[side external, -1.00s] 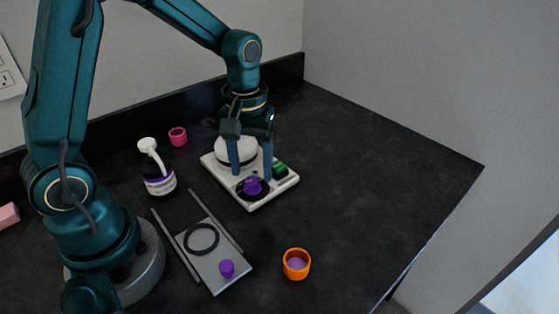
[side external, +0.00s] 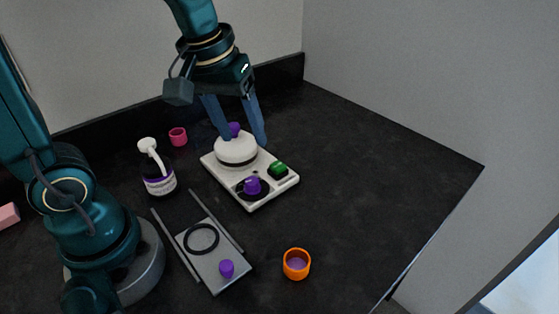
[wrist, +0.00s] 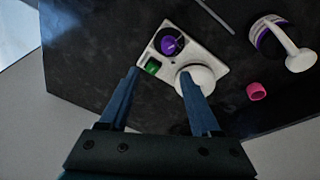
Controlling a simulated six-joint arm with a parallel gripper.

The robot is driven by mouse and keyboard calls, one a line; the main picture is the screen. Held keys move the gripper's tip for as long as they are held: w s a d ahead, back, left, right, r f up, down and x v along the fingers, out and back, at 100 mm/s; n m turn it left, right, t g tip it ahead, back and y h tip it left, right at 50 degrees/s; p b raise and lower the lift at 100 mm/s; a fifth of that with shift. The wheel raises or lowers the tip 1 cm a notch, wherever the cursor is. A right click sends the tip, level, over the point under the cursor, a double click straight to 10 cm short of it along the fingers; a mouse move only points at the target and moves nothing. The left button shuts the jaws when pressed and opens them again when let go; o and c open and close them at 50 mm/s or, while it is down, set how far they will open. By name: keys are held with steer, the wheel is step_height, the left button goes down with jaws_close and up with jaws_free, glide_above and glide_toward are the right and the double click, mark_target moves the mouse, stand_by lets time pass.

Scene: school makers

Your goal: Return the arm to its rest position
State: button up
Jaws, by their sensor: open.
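My gripper (side external: 236,142) is open and empty, with its two blue fingers spread and pointing down. In the side view it hangs above and behind the white device (side external: 270,194), which has a round white dome, a green block (side external: 278,170) and a purple knob (side external: 252,185) on a dark disc. A purple piece (side external: 235,129) shows behind the dome between the fingers. In the wrist view the fingers (wrist: 161,80) point toward the device (wrist: 222,54), with the green block (wrist: 152,66) and purple knob (wrist: 169,45) beyond the fingertips. Whether a fingertip touches the dome I cannot tell.
A grey plate (side external: 215,272) with a black ring and purple knob lies in front. A white-topped dark bottle (side external: 160,184), a pink cup (side external: 178,137) and an orange cup (side external: 297,271) stand around. Walls close off the back and right. The table's right side is clear.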

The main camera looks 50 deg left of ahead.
steer(key=s+d+m+t, duration=0.1)
steer(key=s+m+t, duration=0.1)
steer(key=s+m, duration=0.3)
steer(key=shift+s+d+r+m+t, duration=0.2)
steer(key=shift+s+r+m+t, duration=0.1)
steer(key=shift+s, duration=1.5)
